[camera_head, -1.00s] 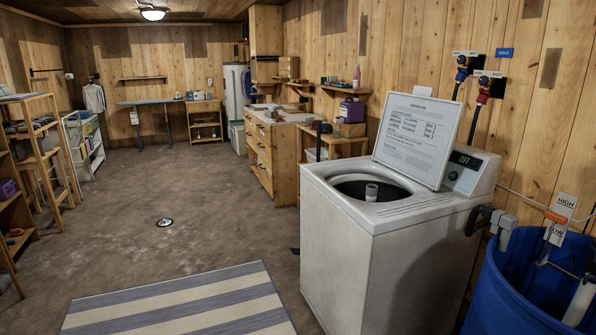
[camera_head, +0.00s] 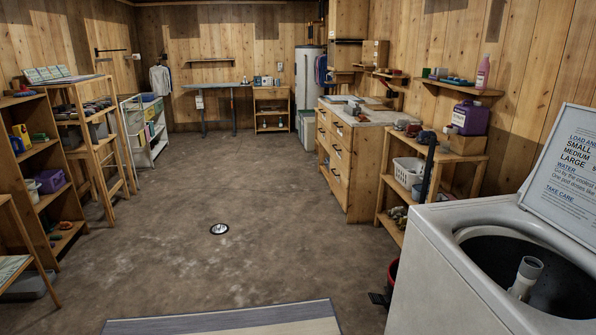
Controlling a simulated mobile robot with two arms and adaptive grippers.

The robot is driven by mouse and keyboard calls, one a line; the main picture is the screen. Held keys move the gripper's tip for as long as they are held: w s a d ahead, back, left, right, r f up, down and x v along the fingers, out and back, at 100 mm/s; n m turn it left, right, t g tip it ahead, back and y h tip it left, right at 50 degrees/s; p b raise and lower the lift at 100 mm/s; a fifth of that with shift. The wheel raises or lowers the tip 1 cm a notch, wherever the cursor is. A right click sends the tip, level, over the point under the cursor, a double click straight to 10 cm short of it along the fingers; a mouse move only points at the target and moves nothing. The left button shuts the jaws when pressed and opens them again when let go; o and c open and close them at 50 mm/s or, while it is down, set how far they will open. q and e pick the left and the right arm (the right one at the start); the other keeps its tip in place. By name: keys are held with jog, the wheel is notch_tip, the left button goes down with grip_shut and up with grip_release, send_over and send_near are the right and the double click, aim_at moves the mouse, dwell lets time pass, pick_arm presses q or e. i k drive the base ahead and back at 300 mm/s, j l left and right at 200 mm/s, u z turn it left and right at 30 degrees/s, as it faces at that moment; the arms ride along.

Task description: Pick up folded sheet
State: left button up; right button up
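I cannot pick out a folded sheet with certainty. Pale, flat items lie on the counter top of the wooden drawer cabinet (camera_head: 341,152), too small to identify. Folded-looking items on the left wooden rack (camera_head: 93,119) are also unclear. Neither of my grippers is in view.
An open-lidded washing machine (camera_head: 448,285) stands at the lower right, close to me. A striped rug (camera_head: 230,321) lies at the bottom. Wooden shelves (camera_head: 45,165) line the left wall. A round drain (camera_head: 219,228) is set in the clear middle floor. An ironing board (camera_head: 213,86) stands at the back.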

aim_at(354, 104)
jog(key=i, duration=4.2)
jog(key=i+z, duration=0.1)
jog(key=i, duration=0.5)
jog(key=i+j+z, duration=0.1)
jog(key=i, duration=0.5)
jog(key=i+j, duration=0.15)
jog(key=i, duration=0.4)
jog(key=l+z, duration=0.05)
